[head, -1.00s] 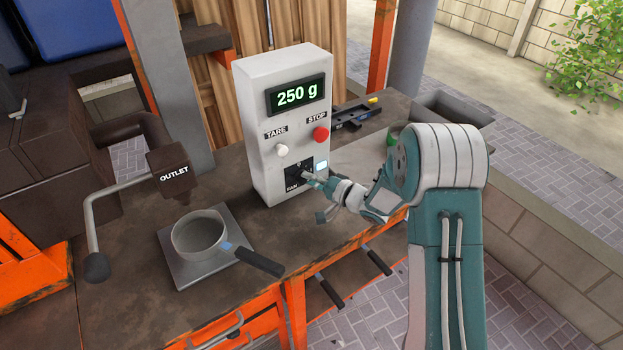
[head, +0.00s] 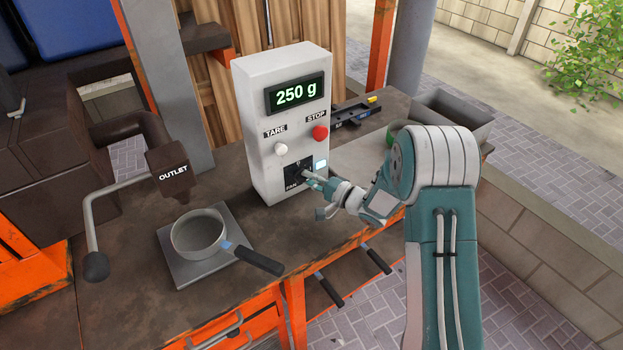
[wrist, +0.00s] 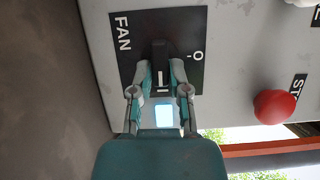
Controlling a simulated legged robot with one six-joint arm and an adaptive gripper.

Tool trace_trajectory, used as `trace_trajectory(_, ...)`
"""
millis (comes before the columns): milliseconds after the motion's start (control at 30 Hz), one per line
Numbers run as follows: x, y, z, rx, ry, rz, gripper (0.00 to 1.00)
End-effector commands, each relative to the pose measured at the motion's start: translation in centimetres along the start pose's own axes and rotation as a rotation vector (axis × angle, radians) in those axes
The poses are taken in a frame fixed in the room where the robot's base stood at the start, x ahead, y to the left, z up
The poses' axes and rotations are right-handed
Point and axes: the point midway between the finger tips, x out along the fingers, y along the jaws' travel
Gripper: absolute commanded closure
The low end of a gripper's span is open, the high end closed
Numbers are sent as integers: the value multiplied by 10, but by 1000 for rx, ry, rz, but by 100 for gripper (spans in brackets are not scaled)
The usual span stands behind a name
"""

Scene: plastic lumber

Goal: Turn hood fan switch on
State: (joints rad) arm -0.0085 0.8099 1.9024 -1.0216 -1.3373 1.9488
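The black fan switch panel (head: 299,172) is low on the front of the white control box (head: 262,108). In the wrist view the panel (wrist: 126,62) reads "FAN", with a black knob (wrist: 160,52) on it. The knob's white line points away from the label's side towards the "I" mark, not the "O" mark. My gripper (wrist: 160,72) has its two fingers apart, one on each side of the knob, with a narrow gap showing. In the head view my gripper (head: 309,178) is at the panel and partly covers it. A pale lit square (wrist: 163,115) is beside the panel.
A red STOP button (head: 320,132) and a white TARE button (head: 281,149) are above the switch. A pan (head: 200,235) rests on a plate at the left, near the outlet (head: 172,175). The bench right of the box is partly covered by my arm.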

Motion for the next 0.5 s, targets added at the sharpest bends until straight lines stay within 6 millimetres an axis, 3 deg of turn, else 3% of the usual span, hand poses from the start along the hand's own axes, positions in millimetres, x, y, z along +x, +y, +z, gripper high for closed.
trace_trajectory(500,-3,-2,-3,-1,2,-5,46)
